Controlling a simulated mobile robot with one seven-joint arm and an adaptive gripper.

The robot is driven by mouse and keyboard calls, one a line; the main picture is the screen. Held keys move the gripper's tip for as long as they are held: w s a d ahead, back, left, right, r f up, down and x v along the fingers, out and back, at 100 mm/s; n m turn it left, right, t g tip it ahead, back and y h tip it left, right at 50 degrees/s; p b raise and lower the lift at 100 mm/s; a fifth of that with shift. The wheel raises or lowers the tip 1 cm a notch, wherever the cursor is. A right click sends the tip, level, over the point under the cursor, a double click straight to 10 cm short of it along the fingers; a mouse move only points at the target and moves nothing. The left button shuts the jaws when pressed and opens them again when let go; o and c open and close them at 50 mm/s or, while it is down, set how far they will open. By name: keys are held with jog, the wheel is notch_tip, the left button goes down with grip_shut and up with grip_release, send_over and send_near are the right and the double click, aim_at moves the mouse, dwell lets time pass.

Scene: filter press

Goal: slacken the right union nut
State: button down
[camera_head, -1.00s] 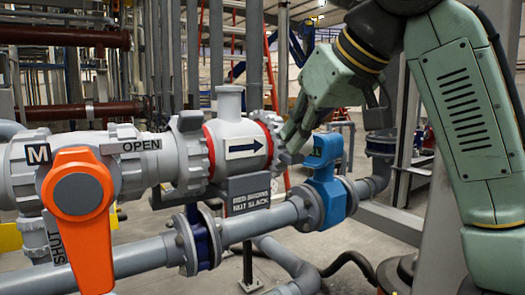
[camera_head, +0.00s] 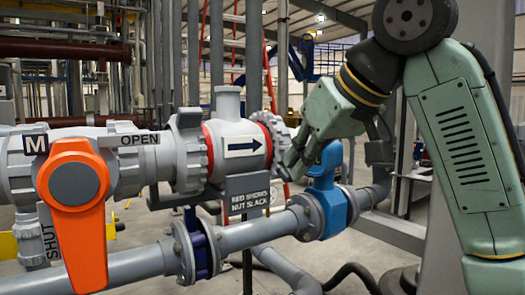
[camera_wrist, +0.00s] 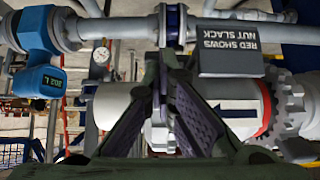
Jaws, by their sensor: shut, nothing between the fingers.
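The right union nut (camera_head: 272,141) is a grey ribbed ring at the right end of the grey check valve body (camera_head: 240,160), which carries an arrow label. A thin red band shows at its left edge. My gripper (camera_head: 289,165) is just right of and slightly below the nut, its fingers angled down. It is shut and empty; whether it touches the nut I cannot tell. In the wrist view my gripper (camera_wrist: 168,75) covers the middle, so the right nut is mostly hidden. The left union nut (camera_wrist: 291,108) shows there at right, with a red band beside it.
The sign "RED SHOWS NUT SLACK" (camera_head: 248,193) hangs under the valve. An orange handle (camera_head: 75,200) is at left. A blue meter (camera_head: 325,185) and a lower grey pipe (camera_head: 250,233) lie close below my gripper.

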jog(key=shift+w+a+f+b, duration=0.2)
jog(key=shift+w+f+b, duration=0.15)
jog(key=shift+f, duration=0.4)
jog(key=shift+w+a+f+b, duration=0.25)
jog(key=shift+w+f, duration=0.2)
jog(key=shift+f, duration=0.3)
jog(key=shift+d+r, duration=0.1)
jog(key=shift+s+d+r+p, duration=0.1)
jog(key=shift+r+p, duration=0.25)
jog(key=shift+p, duration=0.15)
jog(key=p+v, duration=0.5)
jog(key=v, duration=0.2)
jog(key=shift+w+a+r, duration=0.25)
jog(key=shift+r, duration=0.2)
jog(key=shift+d, duration=0.1)
